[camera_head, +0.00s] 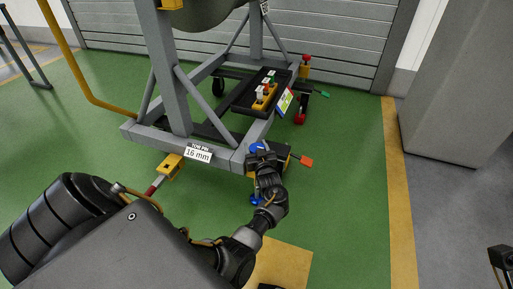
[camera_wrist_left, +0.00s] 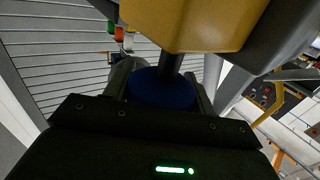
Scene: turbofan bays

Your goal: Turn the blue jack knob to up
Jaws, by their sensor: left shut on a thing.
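The blue jack knob (camera_wrist_left: 163,88) is a dark blue round disc on a dark stem under a yellow block (camera_wrist_left: 195,22) in the left wrist view. My left gripper (camera_wrist_left: 160,98) is shut on it, one finger on each side. In the head view, my left gripper (camera_head: 264,158) is at the near right corner of the grey stand and covers much of the jack there. A blue part (camera_head: 257,147) shows beside its fingers, and another blue part (camera_head: 255,200) shows lower down. An orange tag (camera_head: 305,160) sticks out to the right.
The grey stand (camera_head: 225,157) carries a "16 mm" label (camera_head: 199,154). Another yellow jack (camera_head: 171,166) with a red-ended handle is on the left. A black tray (camera_head: 243,98) holds several coloured pieces. A grey cabinet (camera_head: 460,80) stands right; green floor between is clear.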

